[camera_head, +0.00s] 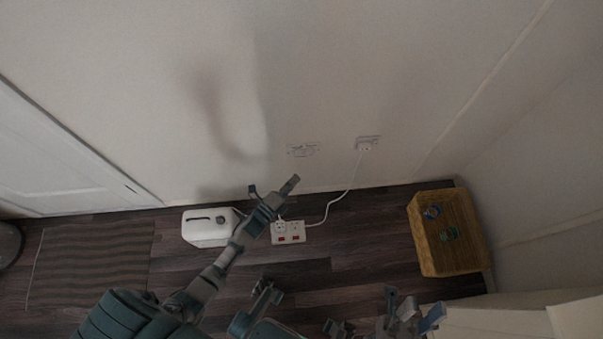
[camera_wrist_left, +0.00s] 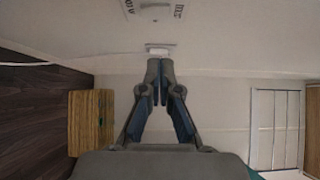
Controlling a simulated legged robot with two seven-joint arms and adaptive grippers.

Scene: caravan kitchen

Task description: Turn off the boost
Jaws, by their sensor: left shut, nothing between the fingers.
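A white wall plate (camera_head: 303,149) sits low on the wall, left of a second plate with a plug (camera_head: 366,144). No boost label can be read in the head view. The left wrist view shows a white plate with small dark print and a rounded part (camera_wrist_left: 154,10), cut by the top edge. My left gripper (camera_head: 294,182) is shut and empty, just below the left wall plate and apart from it. Its closed fingers also show in the left wrist view (camera_wrist_left: 160,72). My right gripper (camera_head: 412,309) is at the bottom, its fingers apart, holding nothing visible.
A wicker basket (camera_head: 447,259) stands at the right. A striped mat (camera_head: 90,265) lies at left.

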